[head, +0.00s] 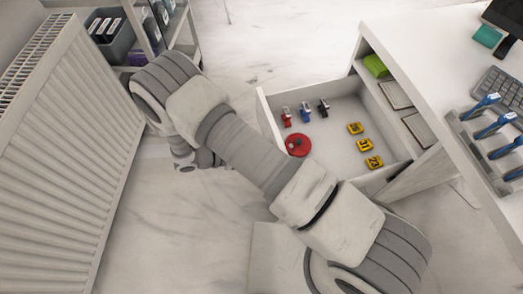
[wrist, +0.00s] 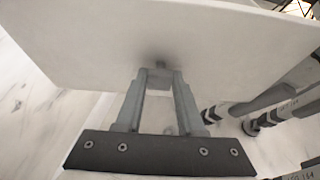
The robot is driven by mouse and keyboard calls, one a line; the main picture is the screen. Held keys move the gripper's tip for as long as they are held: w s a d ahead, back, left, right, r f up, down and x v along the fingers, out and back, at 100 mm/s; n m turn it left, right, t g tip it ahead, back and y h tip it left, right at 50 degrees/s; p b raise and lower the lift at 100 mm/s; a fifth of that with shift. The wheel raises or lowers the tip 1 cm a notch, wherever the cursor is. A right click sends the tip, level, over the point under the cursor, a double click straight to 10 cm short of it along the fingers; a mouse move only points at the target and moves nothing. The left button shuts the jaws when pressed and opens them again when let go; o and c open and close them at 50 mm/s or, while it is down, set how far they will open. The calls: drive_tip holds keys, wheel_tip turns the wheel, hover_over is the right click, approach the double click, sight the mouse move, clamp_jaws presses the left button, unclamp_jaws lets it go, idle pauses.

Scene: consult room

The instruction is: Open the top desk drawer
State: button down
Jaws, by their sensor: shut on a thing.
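The white top desk drawer (head: 335,107) stands pulled well out of the desk in the head view, its inside showing. In the wrist view its pale front panel (wrist: 90,45) fills the top. My gripper (wrist: 160,75) is shut on the small grey drawer handle (wrist: 160,64) at the middle of that panel. In the head view my arm crosses in front of the drawer front and hides the handle and the fingers.
The drawer holds a red round thing (head: 298,145), several small clips and yellow tags (head: 365,145). A white radiator (head: 65,140) and a shelf with bins (head: 115,38) stand left. The desk top (head: 425,50) is at right. Marble floor lies clear between.

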drive_tip(key=c, duration=0.5)
unclamp_jaws()
drive_tip(key=p+v, duration=0.2)
drive_tip(key=v, duration=1.5)
drive_tip(key=shift+s+a+p, duration=0.15)
drive_tip(key=shift+a+p, duration=0.05)
drive_tip(key=shift+p, duration=0.1)
